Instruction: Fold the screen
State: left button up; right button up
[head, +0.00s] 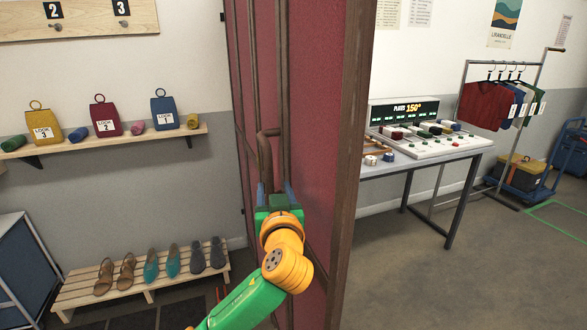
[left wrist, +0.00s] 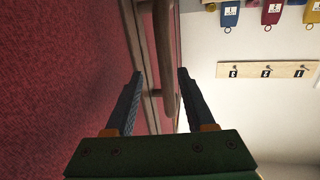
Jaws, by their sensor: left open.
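The screen (head: 312,110) stands upright in the middle of the head view, with dark red panels in brown wooden frames. Its panels stand at an angle to each other. A brown bar handle (head: 264,155) sits on a frame post. My left gripper (head: 274,190) is at the lower end of this handle, open. In the left wrist view, the handle (left wrist: 164,60) shows between the two open fingers (left wrist: 160,76), nearer the right one; I cannot tell whether they touch. The red panel (left wrist: 60,80) fills the left of that view. My right gripper is not in view.
A shoe rack (head: 148,286) and a wall shelf (head: 110,142) with tagged bags are at left. A table (head: 437,160) with a control panel stands right of the screen, and a clothes rail (head: 500,65) is farther right. Floor (head: 460,280) at front right is clear.

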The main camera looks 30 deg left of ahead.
aim_at(267, 173)
pick_arm(q)
jog(key=shift+w+a+r+n+p, duration=0.15)
jog(key=shift+w+a+r+p, duration=0.2)
jog(key=shift+a, duration=0.2)
jog(key=shift+w+a+r+n+p, duration=0.15)
jog(key=shift+a+r+p, duration=0.05)
jog(key=shift+a+r, duration=0.3)
jog(key=p+x, duration=0.1)
jog(key=x, duration=0.3)
jog(key=shift+w+f, duration=0.1)
jog(key=shift+f, duration=0.05)
jog(key=shift+w+a+f, duration=0.1)
jog(key=shift+w+f, duration=0.05)
jog(key=shift+w, duration=0.1)
jog(key=shift+s, duration=0.1)
jog(key=shift+c, duration=1)
grip_shut()
